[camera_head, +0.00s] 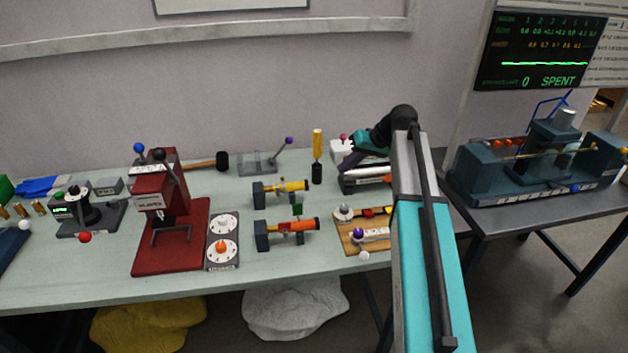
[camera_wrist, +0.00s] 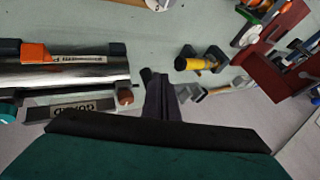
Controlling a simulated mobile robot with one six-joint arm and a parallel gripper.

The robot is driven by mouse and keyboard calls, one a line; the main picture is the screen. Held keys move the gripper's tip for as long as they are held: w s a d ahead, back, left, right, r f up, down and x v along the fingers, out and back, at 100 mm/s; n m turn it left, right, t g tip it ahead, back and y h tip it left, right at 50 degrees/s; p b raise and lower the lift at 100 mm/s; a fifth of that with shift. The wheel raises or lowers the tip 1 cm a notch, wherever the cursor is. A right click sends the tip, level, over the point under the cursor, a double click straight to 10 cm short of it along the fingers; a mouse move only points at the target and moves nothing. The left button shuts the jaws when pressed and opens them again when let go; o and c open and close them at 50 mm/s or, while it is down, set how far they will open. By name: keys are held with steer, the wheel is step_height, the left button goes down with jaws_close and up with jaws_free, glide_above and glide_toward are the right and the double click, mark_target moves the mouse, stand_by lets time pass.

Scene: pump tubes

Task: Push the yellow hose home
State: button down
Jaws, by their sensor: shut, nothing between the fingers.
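A short yellow tube (camera_head: 293,186) lies across a dark stand (camera_head: 259,194) in the middle of the bench. It also shows in the wrist view (camera_wrist: 202,63), lying between grey blocks. Whether this is the yellow hose, and how far it is seated, I cannot tell. My gripper (camera_head: 352,158) is over the back right of the bench, to the right of the yellow tube and apart from it. Its dark fingers (camera_wrist: 158,92) are together and empty in the wrist view. A silver cylinder (camera_wrist: 65,75) with an orange collar (camera_wrist: 35,53) lies to their left.
An orange tube (camera_head: 297,225) lies in front of the yellow one. An upright yellow-handled tool (camera_head: 317,145) stands behind it. A red press (camera_head: 165,200) stands left. A wooden board (camera_head: 350,235) is at the front right. A blue machine (camera_head: 480,175) stands on the right table.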

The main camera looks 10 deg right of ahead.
steer(key=shift+w+a+f, duration=0.1)
steer(key=shift+a+f, duration=0.05)
steer(key=p+x, duration=0.3)
steer(key=x, duration=0.6)
steer(key=shift+w+a+f, duration=0.1)
steer(key=shift+a+f, duration=0.05)
steer(key=shift+f, duration=0.05)
steer(key=a+p, duration=0.1)
steer(key=a, duration=0.2)
steer(key=shift+p, duration=0.3)
steer(key=shift+a, duration=0.5)
steer(key=shift+f, duration=0.1)
